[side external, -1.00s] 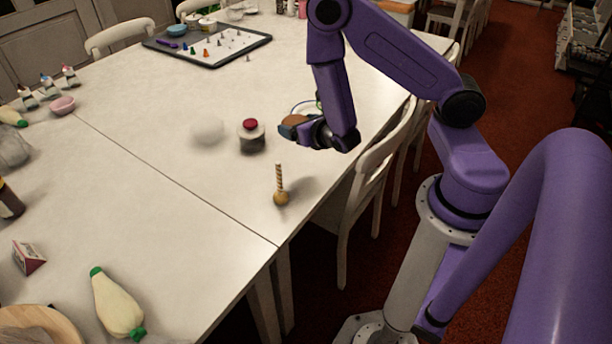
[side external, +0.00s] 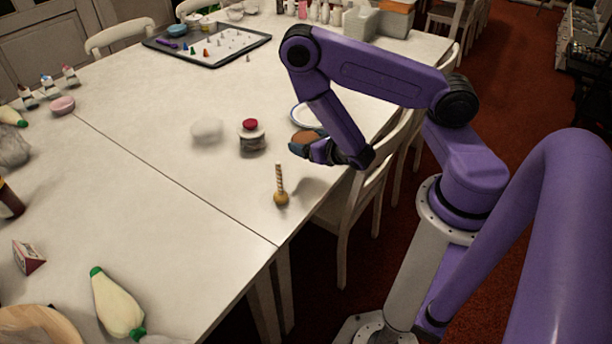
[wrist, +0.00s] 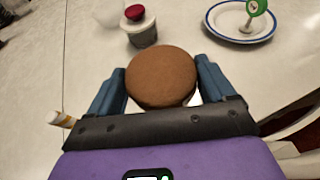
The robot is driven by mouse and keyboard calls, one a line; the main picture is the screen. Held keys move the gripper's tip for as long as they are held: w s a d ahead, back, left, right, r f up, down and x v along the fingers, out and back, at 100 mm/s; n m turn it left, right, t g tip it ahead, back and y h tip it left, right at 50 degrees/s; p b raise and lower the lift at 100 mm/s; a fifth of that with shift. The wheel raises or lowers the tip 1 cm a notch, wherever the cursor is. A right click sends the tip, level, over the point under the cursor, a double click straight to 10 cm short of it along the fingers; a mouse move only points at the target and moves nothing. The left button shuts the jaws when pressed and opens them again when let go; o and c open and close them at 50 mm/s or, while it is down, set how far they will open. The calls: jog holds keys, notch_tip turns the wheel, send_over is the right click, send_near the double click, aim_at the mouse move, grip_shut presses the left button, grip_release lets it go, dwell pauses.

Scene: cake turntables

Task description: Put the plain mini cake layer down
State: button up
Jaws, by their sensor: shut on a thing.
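The plain mini cake layer (wrist: 161,77) is a round brown disc held between the two blue fingers of my gripper (wrist: 160,88) in the wrist view. In the side external view the brown layer (side external: 305,138) shows at the tip of my gripper (side external: 307,146), near the table's right edge. My gripper is shut on it. The gap between the layer and the table is hard to judge. A white plate with a blue rim (wrist: 214,28) lies beyond the layer to the right in the wrist view; a small green-topped item stands on it.
A small jar-like stand with a red top (side external: 252,138) is left of my gripper, beside a blurred white round thing (side external: 208,131). A white chair (side external: 362,190) is against the table's right side. The table's middle is clear.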

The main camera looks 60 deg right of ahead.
aim_at(309, 178)
jog(key=shift+f, duration=5.3)
jog(key=shift+f, duration=0.15)
jog(key=o, duration=0.9)
jog(key=shift+c, duration=0.2)
